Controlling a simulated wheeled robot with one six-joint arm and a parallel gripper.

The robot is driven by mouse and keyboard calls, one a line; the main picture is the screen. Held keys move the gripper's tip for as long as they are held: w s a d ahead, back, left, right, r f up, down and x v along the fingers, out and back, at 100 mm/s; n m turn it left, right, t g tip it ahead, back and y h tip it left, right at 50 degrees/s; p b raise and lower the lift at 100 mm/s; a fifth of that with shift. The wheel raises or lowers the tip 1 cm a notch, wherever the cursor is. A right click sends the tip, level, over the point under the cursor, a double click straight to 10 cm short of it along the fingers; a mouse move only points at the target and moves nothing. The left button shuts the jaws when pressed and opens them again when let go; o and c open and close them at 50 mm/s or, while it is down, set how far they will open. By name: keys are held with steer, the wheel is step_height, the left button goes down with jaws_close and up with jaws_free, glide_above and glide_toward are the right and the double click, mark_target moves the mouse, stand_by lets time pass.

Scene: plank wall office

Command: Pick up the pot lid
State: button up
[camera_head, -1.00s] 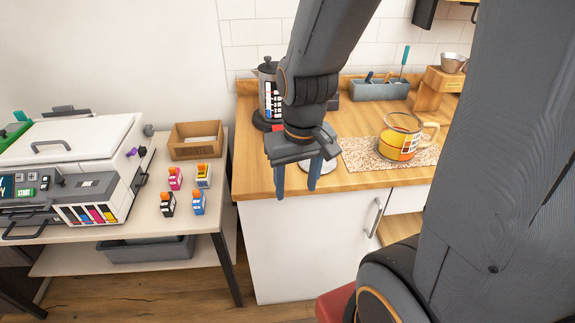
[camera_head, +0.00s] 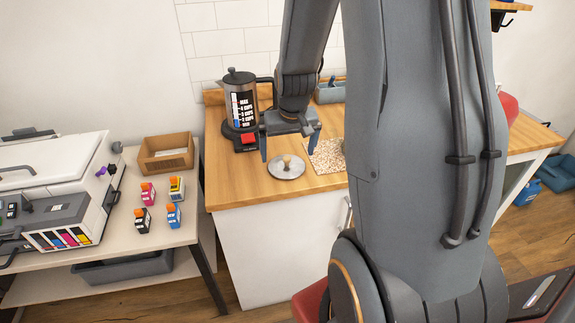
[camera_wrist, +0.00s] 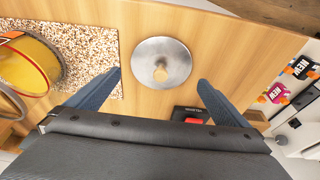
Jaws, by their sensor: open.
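The pot lid (camera_head: 287,168) is a round silver disc with a light wooden knob, lying flat on the wooden counter near its front edge. It also shows in the wrist view (camera_wrist: 176,52), knob facing the camera. My gripper (camera_head: 290,145) is open and empty, above the counter close to the lid. In the wrist view its two blue fingers (camera_wrist: 160,90) stand apart, one on each side of the lid's near edge, with the lid beyond the fingertips. Nothing visible touches the lid.
A coffee maker (camera_head: 241,103) with a red switch stands behind the lid. A side table (camera_head: 185,232) with ink bottles and a printer stands left.

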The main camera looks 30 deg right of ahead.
mark_target(287, 158)
steer(key=shift+p+x, duration=0.55)
steer(key=shift+x, duration=1.4)
steer(key=c, duration=0.9)
